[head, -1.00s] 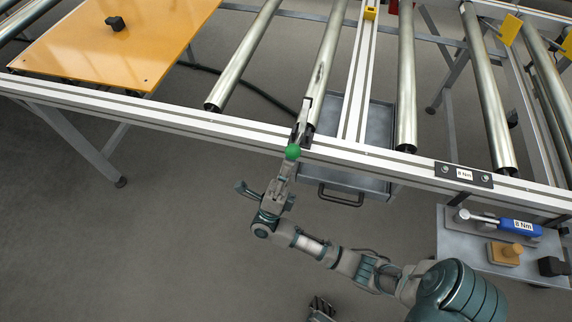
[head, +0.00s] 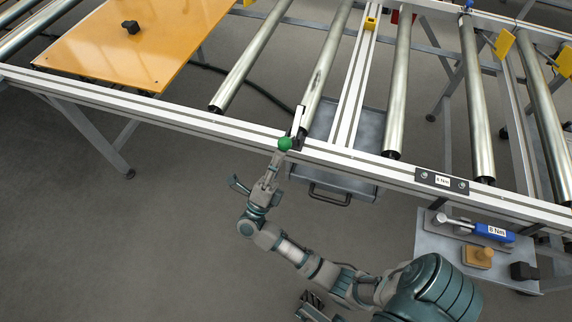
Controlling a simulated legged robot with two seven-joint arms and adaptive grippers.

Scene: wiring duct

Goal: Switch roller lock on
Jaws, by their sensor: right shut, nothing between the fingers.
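The roller lock shows as a slim pale lever (head: 298,121) at the front rail, beside the lower end of a roller (head: 325,75). A round green knob (head: 285,144) is at its near end. My right gripper (head: 276,160) points up at the knob from just below, with its fingers shut and nothing between them. Its tips are at or very near the knob; whether they touch it I cannot tell. The lever's pivot is partly hidden.
The front rail (head: 190,119) runs across the view, with several rollers behind it. An orange board (head: 120,45) lies at upper left. A grey drawer (head: 330,182) is under the rail. A tool shelf (head: 432,242) with a blue-handled wrench (head: 490,232) is at lower right.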

